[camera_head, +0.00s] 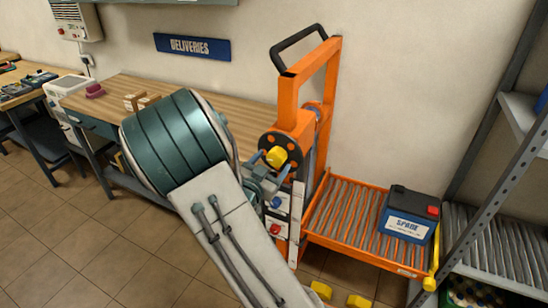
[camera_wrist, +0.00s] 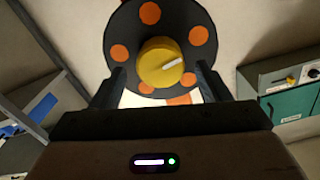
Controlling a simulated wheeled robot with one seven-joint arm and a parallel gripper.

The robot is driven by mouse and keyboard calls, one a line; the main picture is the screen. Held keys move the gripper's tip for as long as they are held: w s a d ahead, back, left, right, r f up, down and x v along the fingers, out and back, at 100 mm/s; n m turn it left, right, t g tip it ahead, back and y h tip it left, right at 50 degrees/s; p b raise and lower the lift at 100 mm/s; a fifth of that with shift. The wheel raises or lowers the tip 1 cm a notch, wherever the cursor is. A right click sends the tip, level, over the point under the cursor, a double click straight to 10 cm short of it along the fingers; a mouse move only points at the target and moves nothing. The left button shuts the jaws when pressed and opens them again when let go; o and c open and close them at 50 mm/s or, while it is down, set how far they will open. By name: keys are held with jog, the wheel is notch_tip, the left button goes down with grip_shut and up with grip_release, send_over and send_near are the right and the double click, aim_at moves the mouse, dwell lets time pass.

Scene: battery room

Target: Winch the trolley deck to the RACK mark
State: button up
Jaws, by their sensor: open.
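The orange trolley (camera_head: 294,98) stands upright against the wall. Its roller deck (camera_head: 334,215) sticks out low on the right, with a blue battery marked SPARE (camera_head: 408,214) on it. The winch wheel (camera_head: 289,141) is a black disc with orange spots and a yellow knob (camera_head: 277,156) at its middle. In the wrist view the disc (camera_wrist: 122,38) and knob (camera_wrist: 160,62) are straight ahead. My gripper (camera_wrist: 160,82) is open, its fingers on either side of the knob's lower part. I cannot tell whether they touch it. I cannot make out the RACK mark.
A grey rack (camera_head: 508,95) with a lower roller shelf (camera_head: 500,240) stands right of the deck. Yellow trolley parts (camera_head: 358,301) show near the floor. Tiled floor is clear at lower left.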

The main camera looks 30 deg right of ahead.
jog(key=shift+x, duration=1.3)
jog(key=c, duration=1)
jog(key=m+b, duration=0.1)
jog(key=b, duration=0.2)
jog(key=shift+f+m, duration=0.35)
jog(key=shift+m, duration=0.05)
jog(key=m+b, duration=0.1)
jog(key=b, duration=0.2)
jog(key=shift+r+m, duration=0.2)
jog(key=shift+m, duration=0.2)
jog(key=o, duration=1)
jog(key=shift+r, duration=0.1)
jog(key=shift+s, duration=0.1)
jog(key=b+v, duration=0.1)
jog(key=v, duration=1.2)
jog(key=shift+s+a, duration=0.2)
jog(key=shift+a, duration=0.1)
